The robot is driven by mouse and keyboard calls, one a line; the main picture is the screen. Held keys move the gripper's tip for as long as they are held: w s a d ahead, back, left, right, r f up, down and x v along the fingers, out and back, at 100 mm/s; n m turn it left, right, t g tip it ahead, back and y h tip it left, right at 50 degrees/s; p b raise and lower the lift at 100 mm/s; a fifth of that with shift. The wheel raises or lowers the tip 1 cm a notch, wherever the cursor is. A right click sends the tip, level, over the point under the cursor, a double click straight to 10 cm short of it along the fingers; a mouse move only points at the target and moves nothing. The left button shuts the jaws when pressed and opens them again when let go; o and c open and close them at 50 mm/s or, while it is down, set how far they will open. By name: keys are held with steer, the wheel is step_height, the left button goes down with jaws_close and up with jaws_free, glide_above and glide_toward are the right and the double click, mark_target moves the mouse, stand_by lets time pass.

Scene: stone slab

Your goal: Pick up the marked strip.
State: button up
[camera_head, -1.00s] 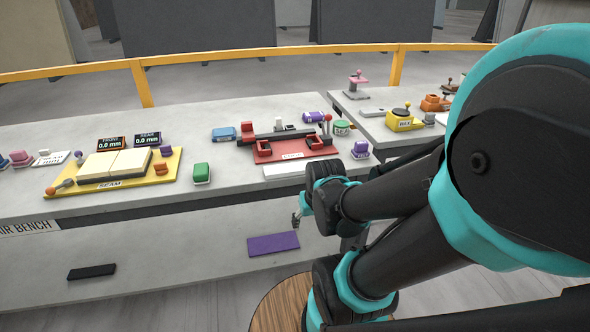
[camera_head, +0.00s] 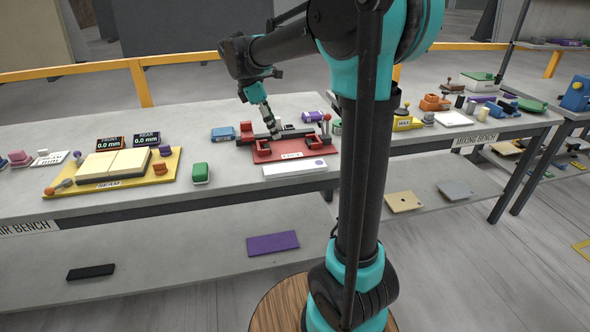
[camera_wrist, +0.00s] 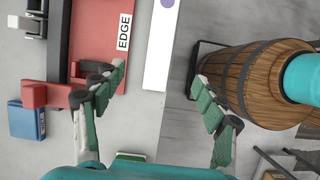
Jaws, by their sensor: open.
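The marked strip (camera_head: 295,168) is a long white bar with a purple dot near its right end. It lies on the bench's front edge, just in front of the red EDGE fixture (camera_head: 262,153). In the wrist view, the strip (camera_wrist: 158,50) runs up the picture, its dot at the top edge. My gripper (camera_head: 270,128) points down over the EDGE fixture in the head view. In the wrist view my gripper (camera_wrist: 158,77) is open and empty, with the strip's near end showing between the fingertips. The strip appears apart from both fingers.
A blue block (camera_head: 223,134) and purple roll (camera_head: 313,116) lie behind. A wooden barrel (camera_wrist: 258,85) stands beyond the bench edge in the wrist view.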

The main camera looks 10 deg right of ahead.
glide_toward(295, 166)
steer(key=shift+w+d+f+n, duration=0.15)
steer(key=shift+f, duration=0.45)
steer(key=shift+w+d+f+n, duration=0.15)
steer(key=shift+f, duration=0.45)
steer(key=shift+s+x, duration=0.15)
steer(key=shift+x, duration=1.35)
steer(key=shift+s+x, duration=0.15)
steer(key=shift+x, duration=1.35)
steer(key=shift+d, duration=0.15)
steer(key=shift+c, duration=0.6)
steer(key=c, duration=1.5)
steer(key=shift+r, duration=0.15)
steer(key=shift+c, duration=0.2)
